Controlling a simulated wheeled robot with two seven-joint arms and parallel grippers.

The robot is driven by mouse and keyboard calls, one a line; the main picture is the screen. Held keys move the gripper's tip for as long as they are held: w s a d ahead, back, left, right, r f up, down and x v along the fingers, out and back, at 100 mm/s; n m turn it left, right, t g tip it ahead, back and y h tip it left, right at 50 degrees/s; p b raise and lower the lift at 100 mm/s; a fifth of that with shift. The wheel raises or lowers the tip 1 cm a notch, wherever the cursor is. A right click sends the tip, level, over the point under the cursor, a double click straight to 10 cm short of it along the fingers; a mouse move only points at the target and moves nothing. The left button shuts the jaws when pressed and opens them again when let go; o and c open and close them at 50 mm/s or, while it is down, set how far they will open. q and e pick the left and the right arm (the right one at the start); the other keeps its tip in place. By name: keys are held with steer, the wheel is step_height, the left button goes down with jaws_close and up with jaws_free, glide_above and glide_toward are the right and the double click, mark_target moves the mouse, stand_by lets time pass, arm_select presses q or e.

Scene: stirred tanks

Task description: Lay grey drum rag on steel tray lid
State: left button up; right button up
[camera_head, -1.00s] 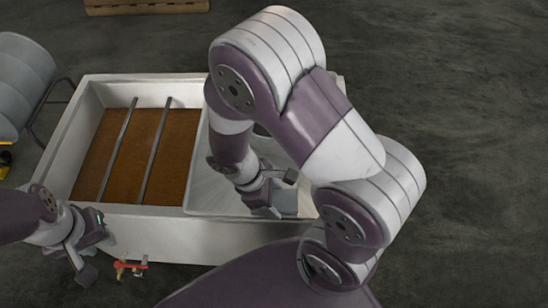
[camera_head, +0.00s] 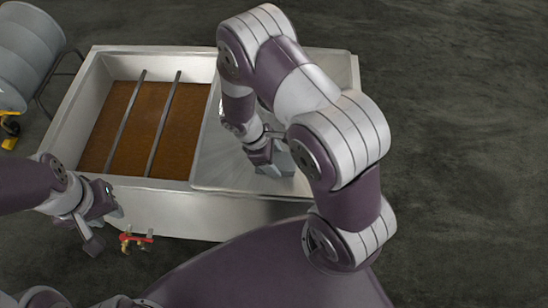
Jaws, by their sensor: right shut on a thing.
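The steel tray lid (camera_head: 215,160) is the pale, flat metal surface over the right part of the tank. My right gripper (camera_head: 276,168) is low over the lid and shut on a grey piece (camera_head: 285,162), which looks like the grey drum rag. The gripper and arm hide part of it, and I cannot tell whether it touches the lid. My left gripper (camera_head: 106,230) is in front of the tank's near left wall, fingers apart and empty.
The pale tank (camera_head: 200,212) has an open left part with brown contents and two dark bars (camera_head: 162,125). A red-handled valve (camera_head: 137,238) sits at its front. A grey drum (camera_head: 28,50) lies at the far left. The floor to the right is clear.

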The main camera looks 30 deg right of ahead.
steer(key=shift+s+f, duration=0.1)
steer(key=shift+f, duration=0.1)
steer(key=o, duration=1.1)
steer(key=shift+r, duration=0.35)
steer(key=p+v, duration=0.1)
steer(key=v, duration=1.1)
steer(key=s+r+m+t+y, duration=0.1)
steer(key=s+r+m, duration=0.1)
steer(key=m, duration=0.2)
steer(key=s+d+r+m+t+y, duration=0.1)
steer(key=s+r+m, duration=0.1)
steer(key=r+m, duration=0.1)
steer(key=s+r+m+t+y, duration=0.1)
steer(key=s+r+m, duration=0.1)
steer(key=m, duration=0.2)
steer(key=shift+s+d+r+m+t+y, duration=0.3)
steer(key=shift+s+d+r+t+y, duration=0.05)
steer(key=shift+s+r+t+y, duration=0.05)
